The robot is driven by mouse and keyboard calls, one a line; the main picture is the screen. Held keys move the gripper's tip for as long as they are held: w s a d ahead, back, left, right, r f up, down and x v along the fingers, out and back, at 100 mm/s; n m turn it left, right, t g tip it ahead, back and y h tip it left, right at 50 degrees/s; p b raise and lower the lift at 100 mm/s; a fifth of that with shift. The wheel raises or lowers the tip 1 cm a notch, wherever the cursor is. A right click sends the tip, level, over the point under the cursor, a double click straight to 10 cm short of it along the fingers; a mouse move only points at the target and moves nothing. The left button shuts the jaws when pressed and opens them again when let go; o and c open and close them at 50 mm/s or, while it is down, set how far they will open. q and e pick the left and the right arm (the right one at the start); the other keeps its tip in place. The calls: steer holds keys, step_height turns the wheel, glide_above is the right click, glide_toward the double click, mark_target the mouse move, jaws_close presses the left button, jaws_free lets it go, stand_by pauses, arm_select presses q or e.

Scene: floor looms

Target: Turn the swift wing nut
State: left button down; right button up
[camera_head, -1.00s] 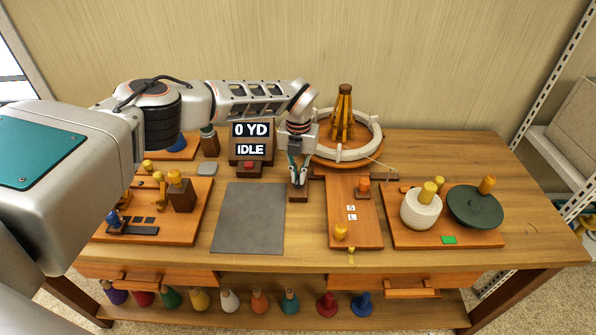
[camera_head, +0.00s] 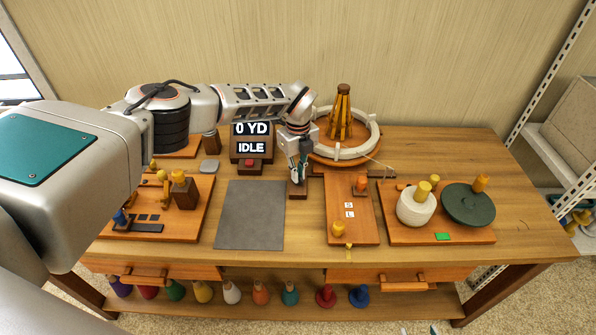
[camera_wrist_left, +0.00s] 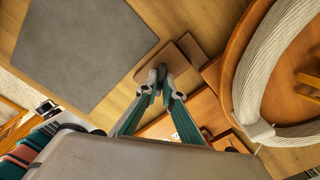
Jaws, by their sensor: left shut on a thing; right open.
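The swift (camera_head: 342,112) stands at the back of the bench, a round wooden base with upright slats and a pale yarn ring; its ring also shows in the left wrist view (camera_wrist_left: 262,75). My left gripper (camera_head: 298,180) points down just left of and in front of it, above a small dark wooden block (camera_head: 297,193). In the left wrist view, my left gripper's fingertips (camera_wrist_left: 163,74) are close together over that block (camera_wrist_left: 183,47). The piece between them is hidden, so I cannot make out the wing nut. My right gripper's tips (camera_head: 418,330) barely show at the bottom edge, apart.
A display box (camera_head: 251,146) reading "0 YD" and "IDLE" stands left of my left gripper. A grey mat (camera_head: 250,215) lies in front. A wooden board (camera_head: 350,215) and a tray (camera_head: 400,236) with a white yarn ball (camera_head: 416,207) and green disc (camera_head: 468,205) lie right.

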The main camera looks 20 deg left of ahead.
arm_select(q)
steer(key=shift+n, duration=0.3)
arm_select(e)
steer(key=shift+s, duration=0.1)
steer(key=shift+s+f, duration=0.2)
steer(key=shift+f, duration=0.05)
arm_select(q)
steer(key=c, duration=2.2)
jaws_free()
arm_select(e)
steer(key=shift+w+r, duration=0.15)
steer(key=shift+r, duration=0.1)
arm_select(q)
step_height(320, 180, up, 12)
steer(key=shift+r, duration=0.1)
arm_select(e)
steer(key=shift+f, duration=0.1)
